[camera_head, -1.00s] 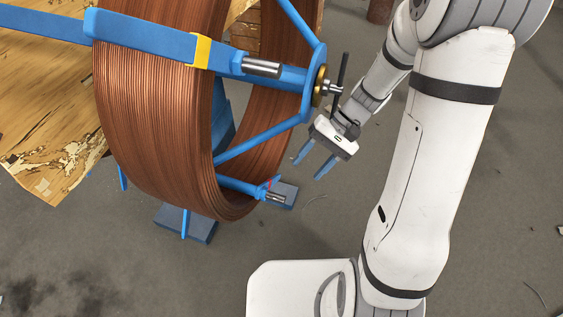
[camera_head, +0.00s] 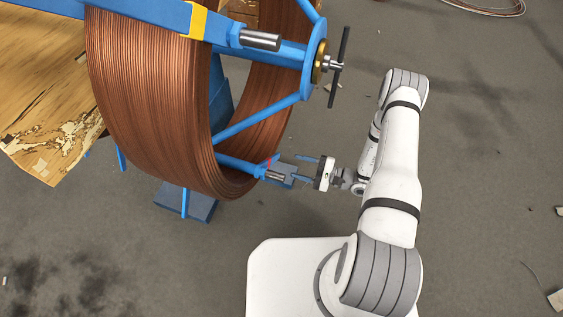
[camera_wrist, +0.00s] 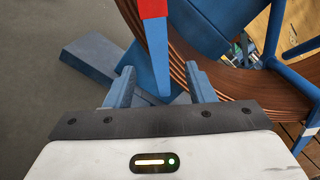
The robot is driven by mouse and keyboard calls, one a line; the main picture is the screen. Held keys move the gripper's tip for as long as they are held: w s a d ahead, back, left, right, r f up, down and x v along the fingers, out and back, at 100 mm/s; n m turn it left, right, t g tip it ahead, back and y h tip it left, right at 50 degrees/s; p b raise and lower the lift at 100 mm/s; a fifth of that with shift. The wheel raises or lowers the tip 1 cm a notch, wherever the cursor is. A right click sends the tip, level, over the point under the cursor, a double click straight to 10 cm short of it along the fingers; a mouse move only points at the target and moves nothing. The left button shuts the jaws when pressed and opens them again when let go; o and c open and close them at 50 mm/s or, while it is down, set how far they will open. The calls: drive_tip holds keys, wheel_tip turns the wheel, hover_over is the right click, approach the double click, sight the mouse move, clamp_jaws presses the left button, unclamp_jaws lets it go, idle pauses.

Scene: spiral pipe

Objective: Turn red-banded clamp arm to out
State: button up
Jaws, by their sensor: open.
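The red-banded clamp arm (camera_head: 268,165) is a short blue bar with a red band, at the lower right rim of the copper coil. In the wrist view the same clamp arm (camera_wrist: 159,55) runs down from its red band, and its lower end shows between my fingers. My gripper (camera_head: 300,169) is open, just right of the clamp arm in the head view, pointing left at it. In the wrist view my gripper (camera_wrist: 160,72) has one finger on each side of the bar, with gaps. I cannot tell how deep the bar lies between them.
The copper pipe coil (camera_head: 150,110) sits on a blue reel frame with a yellow-banded arm (camera_head: 197,21) above. A black handle bar (camera_head: 339,68) stands at the hub. Blue feet (camera_head: 187,205) rest on the floor. The floor to the right is mostly clear.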

sight(274, 161)
drive_tip(key=shift+t, duration=0.3)
drive_tip(key=shift+f+b+x, duration=0.2)
drive_tip(key=shift+b+x, duration=0.15)
drive_tip(key=shift+x, duration=0.9)
drive_tip(key=shift+f+b+x, duration=0.15)
drive_tip(key=shift+b+x, duration=0.15)
drive_tip(key=shift+x, duration=1)
drive_tip(key=shift+f+b+x, duration=0.2)
drive_tip(key=shift+b+x, duration=0.15)
drive_tip(key=shift+x, duration=0.9)
drive_tip(key=shift+c, duration=0.4)
clamp_jaws()
